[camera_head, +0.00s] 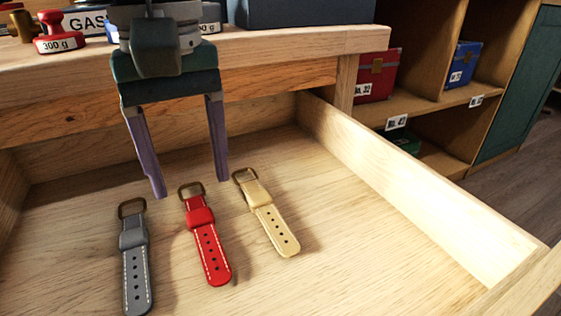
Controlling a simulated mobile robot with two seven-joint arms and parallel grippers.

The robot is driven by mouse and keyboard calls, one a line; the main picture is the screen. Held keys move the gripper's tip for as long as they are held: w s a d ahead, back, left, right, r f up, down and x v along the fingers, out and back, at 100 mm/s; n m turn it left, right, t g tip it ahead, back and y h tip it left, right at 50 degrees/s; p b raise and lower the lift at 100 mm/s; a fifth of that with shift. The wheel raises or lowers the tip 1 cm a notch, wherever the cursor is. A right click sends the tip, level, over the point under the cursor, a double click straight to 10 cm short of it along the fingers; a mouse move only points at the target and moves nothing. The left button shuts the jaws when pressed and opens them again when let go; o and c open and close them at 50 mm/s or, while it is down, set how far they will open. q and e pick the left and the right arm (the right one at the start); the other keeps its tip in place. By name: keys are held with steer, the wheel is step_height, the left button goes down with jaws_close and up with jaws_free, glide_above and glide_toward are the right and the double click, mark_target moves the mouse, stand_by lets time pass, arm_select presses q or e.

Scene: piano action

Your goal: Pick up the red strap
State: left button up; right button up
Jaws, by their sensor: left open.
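The red strap (209,244) lies flat in the open wooden drawer (340,275), between a grey strap on its left and a cream strap on its right. It has a row of holes, a red keeper loop and a bronze buckle at its far end. My left gripper (190,188) is open, with its two purple fingers pointing down over the drawer. Its fingertips appear to either side of the red strap's buckle end in the picture, and nothing is between them. How high they are above the strap is hard to tell. My right gripper is not in view.
The grey strap (136,265) and cream strap (269,217) lie close on either side. The drawer's right wall (410,180) rises beside them. The tabletop (290,42) overhangs the back, with a red 300 g weight (58,38) on it. Bare drawer floor lies to the right.

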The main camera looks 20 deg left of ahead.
mark_target(206, 235)
arm_select(q)
step_height(206, 235, down, 3)
steer(key=shift+s+r+b, duration=0.1)
steer(key=shift+r+b, duration=0.05)
steer(key=shift+b, duration=0.2)
steer(key=f, duration=0.1)
steer(key=f+b, duration=0.1)
steer(key=f, duration=0.1)
steer(key=f+b, duration=0.1)
steer(key=f, duration=0.1)
steer(key=shift+s+d, duration=0.3)
steer(key=shift+d, duration=0.05)
steer(key=shift+c, duration=0.3)
jaws_close()
